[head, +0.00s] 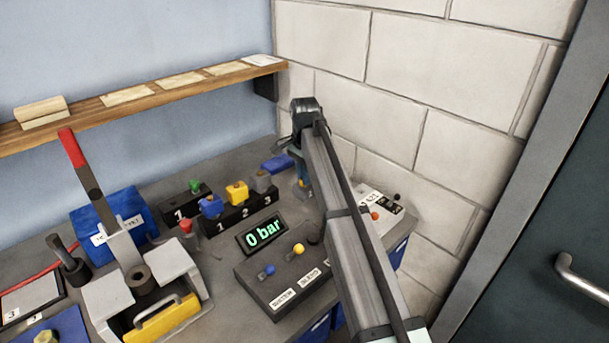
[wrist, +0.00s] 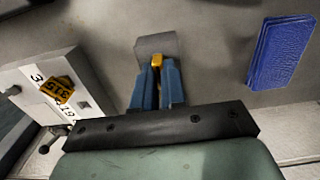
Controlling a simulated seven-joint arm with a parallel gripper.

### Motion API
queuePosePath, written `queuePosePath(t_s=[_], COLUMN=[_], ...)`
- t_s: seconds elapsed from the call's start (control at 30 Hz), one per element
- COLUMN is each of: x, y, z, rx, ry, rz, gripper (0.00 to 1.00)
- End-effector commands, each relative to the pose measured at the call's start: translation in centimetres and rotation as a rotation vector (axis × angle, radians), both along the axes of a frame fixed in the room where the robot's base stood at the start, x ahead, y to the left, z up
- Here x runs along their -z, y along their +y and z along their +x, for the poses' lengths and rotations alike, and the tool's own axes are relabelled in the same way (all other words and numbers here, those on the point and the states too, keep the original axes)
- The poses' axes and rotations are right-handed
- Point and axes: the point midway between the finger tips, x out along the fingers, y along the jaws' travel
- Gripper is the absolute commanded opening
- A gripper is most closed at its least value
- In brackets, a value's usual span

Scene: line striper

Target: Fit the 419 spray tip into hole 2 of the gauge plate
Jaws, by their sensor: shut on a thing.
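My gripper (wrist: 157,88) has its blue fingers shut on a small amber piece (wrist: 157,60); no number on it is readable, so I cannot tell if it is the 419 spray tip. In the head view my gripper (head: 300,175) is above the back right of the bench, partly hidden by my arm. A pale plate (wrist: 95,92) at the left of the wrist view carries printed figures, partly hidden, and an orange tip (wrist: 57,90) marked 315. It looks like the gauge plate and also shows in the head view (head: 367,197), right of my arm. Hole 2 cannot be made out.
A grey patch (wrist: 150,42) lies beyond the fingertips. A blue pad (wrist: 281,50) lies right. A numbered rack (head: 240,212) holds blue, yellow and grey pieces. A 0 bar display (head: 262,235), control box (head: 290,280) and red-handled press (head: 120,240) occupy the bench.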

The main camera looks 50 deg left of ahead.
Motion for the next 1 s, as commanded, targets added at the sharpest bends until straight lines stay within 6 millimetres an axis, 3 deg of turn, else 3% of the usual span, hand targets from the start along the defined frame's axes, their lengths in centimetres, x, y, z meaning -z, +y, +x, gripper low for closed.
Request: queuePosePath(t_s=[1.0], x=[-1.2], y=[0.0], z=[0.0], rx=[0.000], ry=[0.000], rz=[0.000], gripper=[0.00])
